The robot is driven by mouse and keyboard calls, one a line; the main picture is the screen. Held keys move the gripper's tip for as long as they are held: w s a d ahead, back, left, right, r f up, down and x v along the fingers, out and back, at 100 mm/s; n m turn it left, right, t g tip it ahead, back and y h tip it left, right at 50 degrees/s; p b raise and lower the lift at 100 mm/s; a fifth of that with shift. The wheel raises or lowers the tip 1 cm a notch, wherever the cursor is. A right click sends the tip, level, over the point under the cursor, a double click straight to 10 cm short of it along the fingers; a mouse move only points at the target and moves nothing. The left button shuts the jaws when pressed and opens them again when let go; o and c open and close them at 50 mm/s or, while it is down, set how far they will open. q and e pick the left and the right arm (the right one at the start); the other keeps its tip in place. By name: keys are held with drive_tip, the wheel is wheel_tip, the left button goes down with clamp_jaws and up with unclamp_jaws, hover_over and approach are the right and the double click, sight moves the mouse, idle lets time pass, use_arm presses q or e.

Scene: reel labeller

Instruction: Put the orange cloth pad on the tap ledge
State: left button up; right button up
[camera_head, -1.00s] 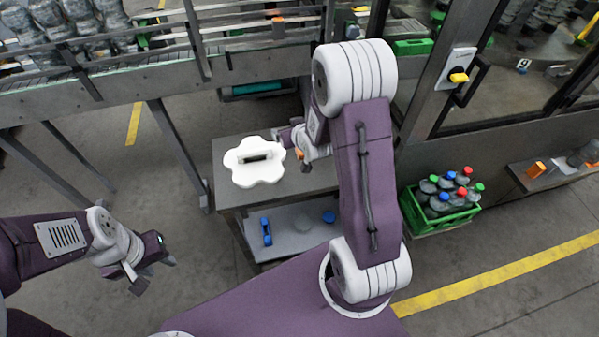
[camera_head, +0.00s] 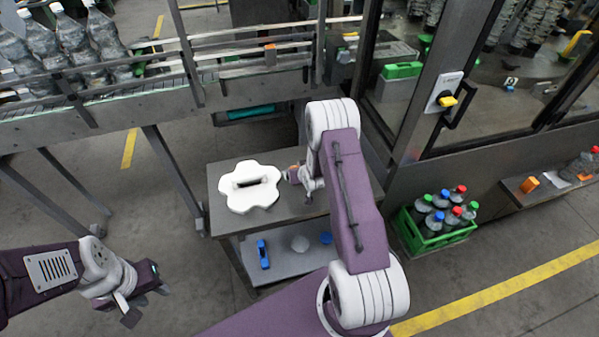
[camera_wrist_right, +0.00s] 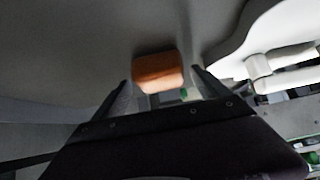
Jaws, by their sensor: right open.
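The orange cloth pad (camera_wrist_right: 158,70) lies on a grey surface in the right wrist view, between and just beyond the tips of my open right gripper (camera_wrist_right: 161,82). I cannot tell whether the fingers touch it. In the head view my right gripper (camera_head: 298,178) is low over the grey table (camera_head: 235,222), right of a white flower-shaped piece, and my arm partly hides it. A narrow ledge (camera_head: 562,190) at the far right carries an orange block; I cannot tell whether it is the tap ledge. My left gripper (camera_head: 146,303) is open and empty over the floor at lower left.
The white flower-shaped piece (camera_head: 249,187) sits beside the right gripper. A blue item (camera_head: 263,254) lies on the lower shelf. A green crate of bottles (camera_head: 436,232) stands on the floor at right. A conveyor with bottles (camera_head: 75,45) runs along the back.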

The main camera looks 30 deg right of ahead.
drive_tip(key=shift+w+f, duration=0.25)
drive_tip(key=shift+f, duration=0.05)
drive_tip(key=c, duration=1.6)
